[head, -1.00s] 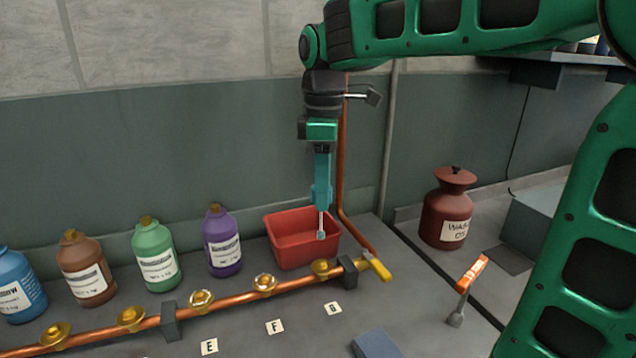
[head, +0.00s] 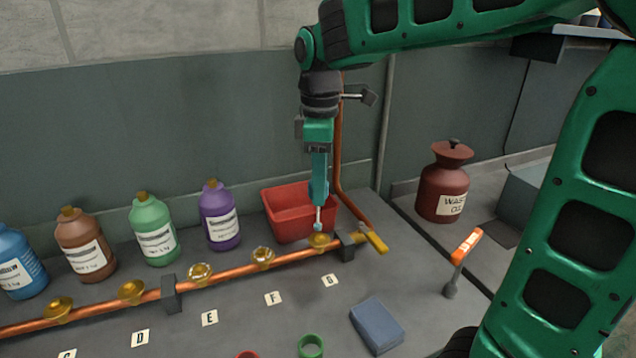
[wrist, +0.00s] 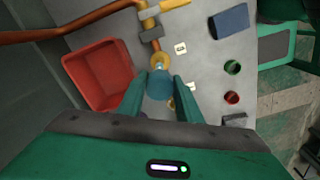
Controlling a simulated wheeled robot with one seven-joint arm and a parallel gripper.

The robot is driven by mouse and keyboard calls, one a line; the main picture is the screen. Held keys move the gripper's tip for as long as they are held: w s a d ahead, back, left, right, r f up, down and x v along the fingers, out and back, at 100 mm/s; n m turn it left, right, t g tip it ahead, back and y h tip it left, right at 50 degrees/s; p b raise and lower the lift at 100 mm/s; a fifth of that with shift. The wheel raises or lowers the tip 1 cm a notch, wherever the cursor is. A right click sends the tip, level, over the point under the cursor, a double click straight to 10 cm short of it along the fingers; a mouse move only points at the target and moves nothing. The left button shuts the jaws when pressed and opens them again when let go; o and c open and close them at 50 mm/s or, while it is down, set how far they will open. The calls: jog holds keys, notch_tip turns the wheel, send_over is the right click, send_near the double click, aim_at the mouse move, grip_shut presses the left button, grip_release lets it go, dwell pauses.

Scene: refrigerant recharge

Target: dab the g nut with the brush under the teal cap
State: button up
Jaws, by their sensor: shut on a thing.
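My gripper (head: 319,182) is shut on the teal cap (head: 319,192) and holds it upright above the pipe. A thin pale brush (head: 318,218) hangs from the cap, its tip at the top of the brass g nut (head: 320,241). The tip seems to touch the nut, but a tiny gap cannot be ruled out. In the wrist view the cap (wrist: 160,84) sits between the fingers and covers most of the brush. The g nut (wrist: 161,61) shows just beyond it. The G label (head: 330,281) lies in front of the nut.
A red bin (head: 288,214) stands right behind the brush. The copper pipe (head: 230,269) carries several other brass nuts, with the f nut (head: 263,256) nearest. A yellow-handled valve (head: 376,242) ends the pipe. A blue block (head: 377,325) lies in front.

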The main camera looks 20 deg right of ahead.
jog(key=shift+f, duration=0.65)
dwell(1.8)
jog(key=shift+r, duration=0.1)
jog(key=shift+r, duration=3.45)
